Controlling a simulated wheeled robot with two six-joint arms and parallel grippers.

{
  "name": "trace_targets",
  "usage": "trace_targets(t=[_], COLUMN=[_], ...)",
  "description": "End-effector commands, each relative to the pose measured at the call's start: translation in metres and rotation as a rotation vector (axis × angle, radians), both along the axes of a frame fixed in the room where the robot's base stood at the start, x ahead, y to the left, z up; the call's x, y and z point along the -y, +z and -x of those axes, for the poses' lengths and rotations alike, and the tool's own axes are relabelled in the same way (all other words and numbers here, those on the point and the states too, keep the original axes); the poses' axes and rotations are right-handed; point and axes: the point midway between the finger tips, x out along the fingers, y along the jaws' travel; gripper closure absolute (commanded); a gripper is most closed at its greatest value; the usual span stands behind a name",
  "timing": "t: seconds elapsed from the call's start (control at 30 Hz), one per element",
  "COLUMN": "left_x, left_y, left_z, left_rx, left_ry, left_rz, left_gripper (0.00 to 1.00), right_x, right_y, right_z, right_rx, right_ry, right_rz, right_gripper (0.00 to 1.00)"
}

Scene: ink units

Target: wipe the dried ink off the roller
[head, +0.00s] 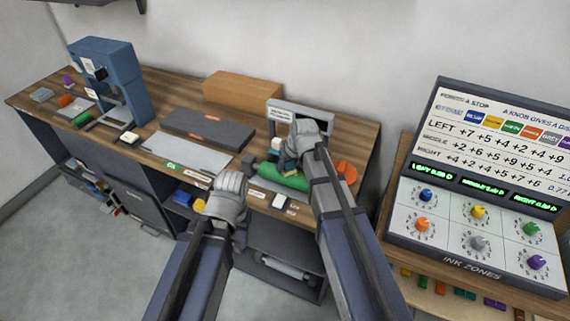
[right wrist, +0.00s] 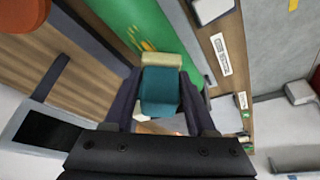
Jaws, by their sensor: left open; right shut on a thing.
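The green roller (head: 285,179) lies near the front edge of the bench, right of centre. In the right wrist view the roller (right wrist: 122,18) carries yellow-orange dried marks (right wrist: 143,42). My right gripper (head: 289,163) is over the roller. It is shut on a wiping block, with a teal body (right wrist: 160,95) and a cream end (right wrist: 161,60) facing the roller. The cream end overlaps the roller in that view, close to the marks; I cannot tell whether they touch. My left gripper (head: 223,204) is open in front of the bench edge; its fingertips are hard to make out.
A grey frame (head: 300,109) stands behind the roller and an orange round thing (head: 347,171) to its right. A dark slab (head: 207,129), a grey plate (head: 187,153), a cardboard box (head: 240,91) and a blue press (head: 108,75) occupy the bench. An ink console (head: 480,190) stands right.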

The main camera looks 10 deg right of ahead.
Motion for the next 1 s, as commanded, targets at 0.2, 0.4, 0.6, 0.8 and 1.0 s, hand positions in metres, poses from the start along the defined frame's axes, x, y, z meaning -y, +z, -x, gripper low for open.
trace_targets(t=[0.2,0.4,0.6,0.8,1.0], left_x=[0.000,0.000,0.000,0.000,0.000], left_y=[0.001,0.002,0.001,0.000,-0.002], left_z=[0.000,0.000,0.000,0.000,0.000], left_rx=[0.000,0.000,0.000,0.000,0.000], left_ry=[0.000,0.000,0.000,0.000,0.000], left_rz=[0.000,0.000,0.000,0.000,0.000], left_gripper=[0.50,0.50,0.50,0.50,0.50], right_x=[0.015,0.021,0.024,0.036,0.048], right_y=[0.001,0.002,0.001,0.000,-0.001], right_z=[0.011,0.015,0.017,0.025,0.033], right_rx=[0.001,0.002,0.002,0.002,0.002], right_ry=[-0.001,0.000,0.000,-0.002,-0.001], right_rz=[-0.001,-0.001,-0.001,-0.003,-0.001], right_gripper=[0.88,0.88,0.88,0.88,0.88])
